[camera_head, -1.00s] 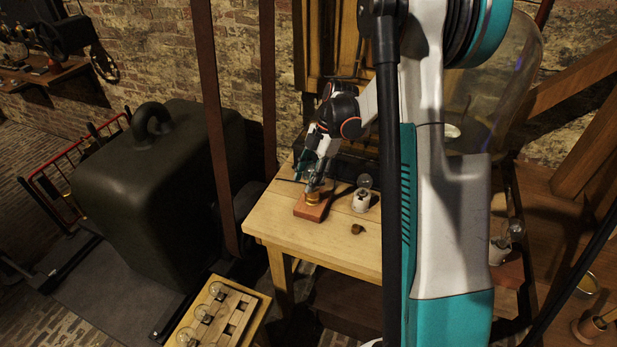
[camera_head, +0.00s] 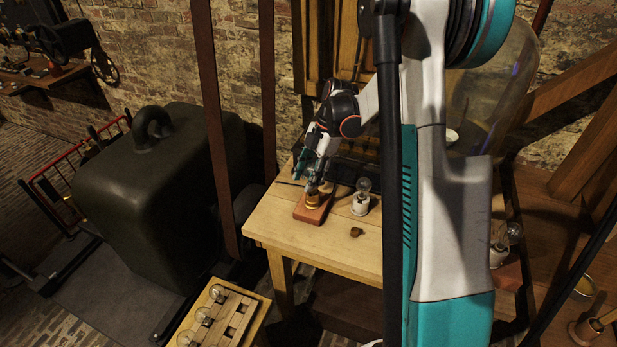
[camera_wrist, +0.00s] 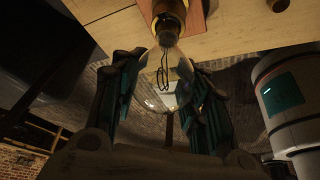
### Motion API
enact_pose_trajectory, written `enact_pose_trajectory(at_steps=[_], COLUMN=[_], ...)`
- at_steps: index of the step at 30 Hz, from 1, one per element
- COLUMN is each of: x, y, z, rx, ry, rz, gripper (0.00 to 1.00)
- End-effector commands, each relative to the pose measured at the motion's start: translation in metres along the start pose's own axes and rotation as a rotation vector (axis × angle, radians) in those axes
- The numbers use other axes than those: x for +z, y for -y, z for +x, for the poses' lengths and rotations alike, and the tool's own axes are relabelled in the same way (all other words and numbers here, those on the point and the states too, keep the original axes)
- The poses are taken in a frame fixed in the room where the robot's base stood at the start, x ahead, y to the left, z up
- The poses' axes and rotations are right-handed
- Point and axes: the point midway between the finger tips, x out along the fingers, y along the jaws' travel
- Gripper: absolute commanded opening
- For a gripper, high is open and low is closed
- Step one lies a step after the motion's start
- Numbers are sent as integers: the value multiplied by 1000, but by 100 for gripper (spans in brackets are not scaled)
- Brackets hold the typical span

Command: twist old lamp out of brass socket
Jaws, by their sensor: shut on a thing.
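The old lamp (camera_wrist: 166,70) is a clear glass bulb with a dark filament, seen in the wrist view between my gripper's fingers. Its neck meets the brass socket (camera_wrist: 169,12) at the top of that view. In the head view the brass socket (camera_head: 312,198) stands on a red-brown wooden block (camera_head: 310,215) on the table. My gripper (camera_head: 316,165) is just above the socket and hides most of the lamp there. In the wrist view my gripper (camera_wrist: 164,88) is shut on the lamp's glass, a finger on each side.
A white socket with a clear bulb (camera_head: 362,198) stands close to the right of the block. A small brown piece (camera_head: 356,232) lies on the pale wooden table (camera_head: 290,235). A wooden tray (camera_head: 255,308) with several bulbs is at lower left. A dark strap (camera_head: 216,140) hangs left of the table.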

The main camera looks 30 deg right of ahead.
Motion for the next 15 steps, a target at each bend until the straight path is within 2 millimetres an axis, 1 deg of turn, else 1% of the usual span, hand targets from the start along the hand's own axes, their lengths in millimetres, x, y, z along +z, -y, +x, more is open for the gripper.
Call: enact_pose_trajectory(at_steps=[6,15], x=[-3,-3], y=[0,0], z=[-6,-7], rx=[0,0], ry=[0,0], rz=[0,0], gripper=[10,10])
